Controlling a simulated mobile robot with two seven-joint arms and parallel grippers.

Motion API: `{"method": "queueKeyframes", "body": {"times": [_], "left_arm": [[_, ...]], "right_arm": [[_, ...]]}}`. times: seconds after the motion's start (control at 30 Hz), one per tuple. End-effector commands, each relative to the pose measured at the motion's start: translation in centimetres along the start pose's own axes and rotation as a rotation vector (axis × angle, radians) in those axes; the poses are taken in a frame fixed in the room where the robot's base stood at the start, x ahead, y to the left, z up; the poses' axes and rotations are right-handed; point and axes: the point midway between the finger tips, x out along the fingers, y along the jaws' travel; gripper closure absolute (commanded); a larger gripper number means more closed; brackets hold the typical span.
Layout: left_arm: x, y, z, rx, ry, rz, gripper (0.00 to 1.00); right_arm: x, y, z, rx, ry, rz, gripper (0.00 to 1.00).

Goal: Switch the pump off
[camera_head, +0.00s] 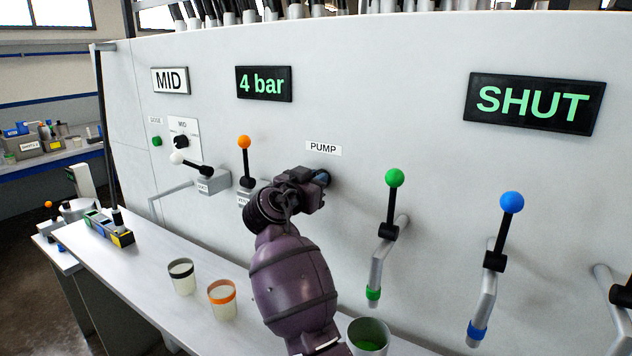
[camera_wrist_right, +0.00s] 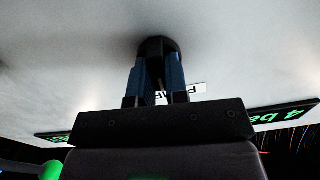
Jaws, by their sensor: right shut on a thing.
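The white PUMP label (camera_head: 323,148) is on the pale panel. My right gripper (camera_head: 321,178) is just below it, against the panel, and covers most of what it holds in the head view. In the right wrist view, the blue fingers of my right gripper (camera_wrist_right: 158,70) are shut on a black round pump knob (camera_wrist_right: 157,44), which sits on the panel. The knob's setting cannot be read. The PUMP label shows upside down beside the fingers, partly hidden. My left gripper is not in view.
The panel has displays reading MID (camera_head: 170,80), 4 bar (camera_head: 263,84) and SHUT (camera_head: 535,103). An orange-ball lever (camera_head: 244,143) is left of my gripper; green-ball (camera_head: 395,178) and blue-ball (camera_head: 512,202) levers are right. Cups, including an orange-banded one (camera_head: 222,299), stand on the bench below.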

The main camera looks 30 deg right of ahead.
Motion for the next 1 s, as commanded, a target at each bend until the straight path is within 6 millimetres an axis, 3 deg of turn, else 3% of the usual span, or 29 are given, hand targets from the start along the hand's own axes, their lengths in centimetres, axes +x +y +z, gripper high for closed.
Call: {"method": "queueKeyframes", "body": {"times": [0.2, 0.7, 0.73, 0.87, 0.9, 1.0], "left_arm": [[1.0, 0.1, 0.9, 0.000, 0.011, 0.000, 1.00], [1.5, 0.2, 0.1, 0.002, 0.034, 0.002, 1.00], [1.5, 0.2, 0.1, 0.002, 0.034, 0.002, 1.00], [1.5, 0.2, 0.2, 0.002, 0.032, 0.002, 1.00], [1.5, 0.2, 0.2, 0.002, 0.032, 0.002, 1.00], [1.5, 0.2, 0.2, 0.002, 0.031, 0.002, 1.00]], "right_arm": [[0.0, 0.0, 0.1, -0.069, 0.002, 0.000, 1.00], [0.0, -0.1, -0.1, -0.130, 0.002, 0.000, 1.00], [0.0, -0.1, -0.1, -0.130, 0.002, 0.000, 0.84], [0.0, -0.1, -0.1, -0.130, 0.001, 0.000, 0.64], [0.0, -0.1, -0.1, -0.130, 0.001, 0.000, 0.60], [0.0, -0.1, 0.0, -0.129, 0.001, 0.000, 0.60]]}}
